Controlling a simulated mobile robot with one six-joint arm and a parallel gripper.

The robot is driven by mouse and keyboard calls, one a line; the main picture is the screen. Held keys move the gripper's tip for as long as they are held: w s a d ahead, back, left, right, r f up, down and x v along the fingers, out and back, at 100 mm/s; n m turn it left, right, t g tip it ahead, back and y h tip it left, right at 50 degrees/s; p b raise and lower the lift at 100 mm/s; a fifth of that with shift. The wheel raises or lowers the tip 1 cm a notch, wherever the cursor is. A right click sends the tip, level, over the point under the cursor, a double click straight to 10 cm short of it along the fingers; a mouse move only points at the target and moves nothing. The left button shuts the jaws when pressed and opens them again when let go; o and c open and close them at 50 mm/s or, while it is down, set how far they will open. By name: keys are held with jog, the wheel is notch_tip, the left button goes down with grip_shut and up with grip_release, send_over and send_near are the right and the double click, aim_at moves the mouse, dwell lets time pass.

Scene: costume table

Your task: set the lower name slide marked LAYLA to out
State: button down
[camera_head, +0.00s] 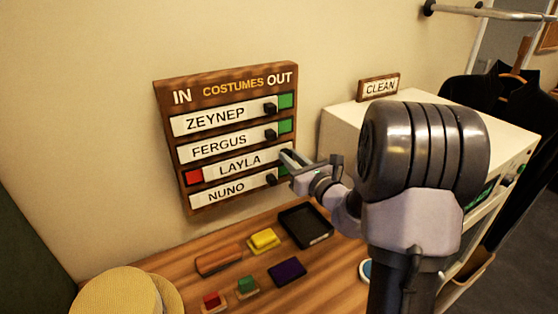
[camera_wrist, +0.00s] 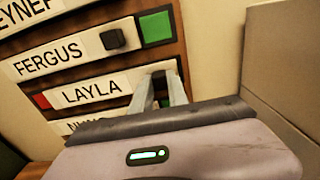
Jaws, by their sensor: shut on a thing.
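The wooden costumes board (camera_head: 228,84) hangs on the wall, with IN at its left and OUT at its right. The white LAYLA slide (camera_head: 238,163) is in the third row, toward the OUT side. A red patch (camera_head: 194,176) shows at its left, and no green shows at its right end. My gripper (camera_head: 287,158) is at the right end of this slide, its fingers shut on the slide's dark knob. The fingers hide most of the knob. The wrist view shows the LAYLA slide (camera_wrist: 92,92) and my gripper (camera_wrist: 162,84) at its right end.
The ZEYNEP (camera_head: 215,118), FERGUS (camera_head: 218,147) and NUNO (camera_head: 227,190) slides sit left, with green at their right. Below, the wooden table (camera_head: 185,268) bears a black tray (camera_head: 306,226) and several small blocks. A white cabinet (camera_head: 345,122) stands right of the board.

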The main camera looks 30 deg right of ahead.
jog(key=shift+d+r, duration=0.15)
jog(key=shift+d, duration=0.3)
jog(key=c, duration=1.7)
grip_release()
jog(key=o, duration=0.4)
jog(key=shift+w+d, duration=0.1)
jog(key=shift+d, duration=0.15)
jog(key=shift+a, duration=0.15)
